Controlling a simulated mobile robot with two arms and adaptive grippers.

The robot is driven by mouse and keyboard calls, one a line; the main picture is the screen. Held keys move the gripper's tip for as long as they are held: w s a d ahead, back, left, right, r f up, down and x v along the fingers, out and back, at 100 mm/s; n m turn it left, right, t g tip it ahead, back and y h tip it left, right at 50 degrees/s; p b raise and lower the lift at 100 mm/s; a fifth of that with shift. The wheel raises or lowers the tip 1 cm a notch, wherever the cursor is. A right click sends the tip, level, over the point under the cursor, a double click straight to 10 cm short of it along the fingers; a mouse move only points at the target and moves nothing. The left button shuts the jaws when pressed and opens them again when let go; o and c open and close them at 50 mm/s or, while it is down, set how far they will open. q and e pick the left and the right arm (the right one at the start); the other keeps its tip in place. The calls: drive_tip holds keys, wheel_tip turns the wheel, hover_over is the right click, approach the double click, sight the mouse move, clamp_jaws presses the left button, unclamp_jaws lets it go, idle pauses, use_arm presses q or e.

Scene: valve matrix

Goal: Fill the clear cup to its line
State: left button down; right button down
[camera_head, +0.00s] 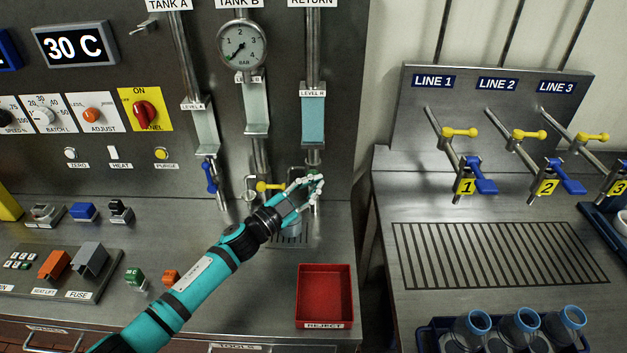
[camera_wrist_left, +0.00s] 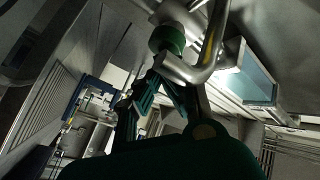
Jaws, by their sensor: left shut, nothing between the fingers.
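My left gripper (camera_head: 308,187) reaches in at the lower end of the RETURN column, with its fingers shut and nothing between them. In the left wrist view a green knob on a bent metal handle (camera_wrist_left: 168,40) is just beyond the fingers; I cannot tell whether they touch it. A clear, greyish vessel (camera_head: 293,232) stands on the small drain grate below the gripper, partly hidden by the hand; its line and level cannot be made out. The tank A tap has a blue handle (camera_head: 209,177), the tank B tap a yellow handle (camera_head: 268,187).
The red reject tray (camera_head: 324,324) sits at the front of the left counter. Clear cups with blue rims (camera_head: 472,325) stand in a blue rack at the lower right. The right counter has line taps with yellow and blue handles (camera_head: 483,187) above a long drain grate (camera_head: 495,255).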

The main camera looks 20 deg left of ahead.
use_arm(q)
drive_tip(key=shift+w+a+r, duration=0.15)
drive_tip(key=shift+a, duration=0.25)
drive_tip(key=shift+s+f, duration=0.35)
drive_tip(key=shift+s, duration=0.25)
drive_tip(key=shift+p, duration=0.3)
drive_tip(key=s, duration=0.1)
drive_tip(key=s+d+p, duration=0.1)
drive_tip(key=s, duration=0.3)
drive_tip(key=shift+d+p, duration=0.25)
drive_tip(key=shift+p, duration=0.1)
drive_tip(key=shift+f, duration=0.1)
